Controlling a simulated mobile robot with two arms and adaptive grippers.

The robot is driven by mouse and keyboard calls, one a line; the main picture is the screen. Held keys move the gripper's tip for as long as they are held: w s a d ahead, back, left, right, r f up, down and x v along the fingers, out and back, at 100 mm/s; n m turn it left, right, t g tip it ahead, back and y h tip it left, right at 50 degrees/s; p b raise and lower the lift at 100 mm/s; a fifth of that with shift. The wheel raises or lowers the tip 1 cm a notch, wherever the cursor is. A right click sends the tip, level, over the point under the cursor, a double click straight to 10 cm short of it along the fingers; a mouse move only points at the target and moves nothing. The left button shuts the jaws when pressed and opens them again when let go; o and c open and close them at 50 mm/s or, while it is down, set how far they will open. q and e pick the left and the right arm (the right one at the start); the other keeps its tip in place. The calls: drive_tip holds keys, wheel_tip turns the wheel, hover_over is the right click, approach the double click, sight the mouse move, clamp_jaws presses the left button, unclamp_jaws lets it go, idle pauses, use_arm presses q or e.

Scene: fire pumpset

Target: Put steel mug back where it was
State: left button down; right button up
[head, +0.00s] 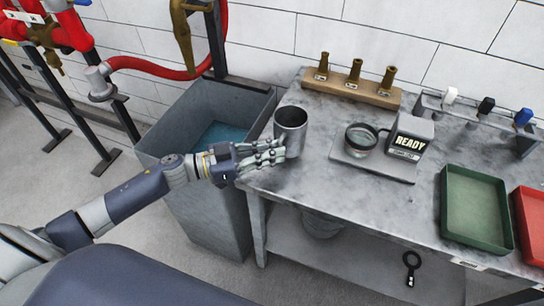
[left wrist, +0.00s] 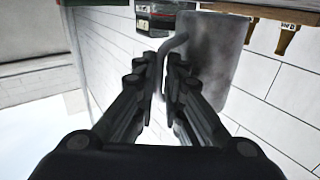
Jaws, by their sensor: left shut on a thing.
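The steel mug (head: 291,124) is upright over the left end of the grey worktable (head: 330,192). I cannot tell whether its base touches the top. My left gripper (head: 270,154) reaches in from the left at the mug's near left side, fingers hiding its lower part. In the left wrist view the mug (left wrist: 214,62) shows beyond the fingers, with its handle (left wrist: 172,45) between the jaws of the left gripper (left wrist: 163,68). The left gripper is shut on the mug. My right gripper is not in view.
A grey tank (head: 205,200) with water stands left of the table. A scale marked READY (head: 409,141) holds a round glass dish (head: 361,138). A wooden rack (head: 340,88) with brass nozzles is behind. Green (head: 475,210) and red (head: 534,215) trays lie right. The front middle tabletop is clear.

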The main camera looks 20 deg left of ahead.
use_arm(q)
drive_tip(key=shift+f, duration=1.05)
drive_tip(key=shift+f, duration=0.15)
drive_tip(key=c, duration=1.7)
unclamp_jaws()
drive_tip(key=shift+r, duration=0.2)
drive_tip(key=shift+b+v, duration=0.75)
drive_tip(key=shift+v, duration=5.25)
